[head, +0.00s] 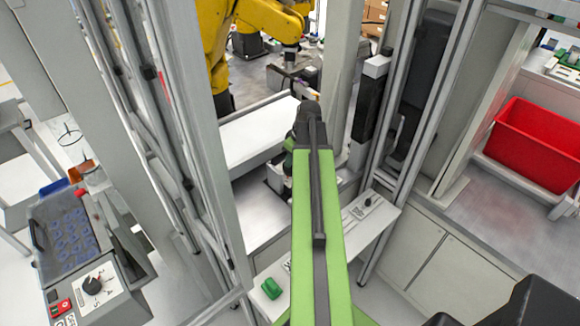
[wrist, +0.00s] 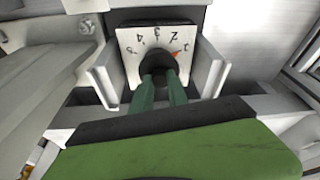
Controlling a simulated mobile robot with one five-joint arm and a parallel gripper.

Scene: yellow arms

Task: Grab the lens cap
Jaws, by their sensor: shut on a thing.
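In the wrist view, my gripper (wrist: 159,80) has its two green fingers close together, shut on a round black knob-like piece (wrist: 157,60). This piece sits in front of a white plate (wrist: 130,48) marked with numbers and a small red mark. It looks like a dial knob; I see nothing that is clearly a lens cap. The fingertips partly hide the black piece. In the head view, my green arm reaches forward and hides most of the gripper and what it holds.
Light grey brackets (wrist: 208,68) flank the plate closely. In the head view, metal posts stand on both sides of my arm. A red bin (head: 535,145) is at right, a yellow robot arm (head: 215,40) at the back. A similar dial (head: 93,286) is at lower left.

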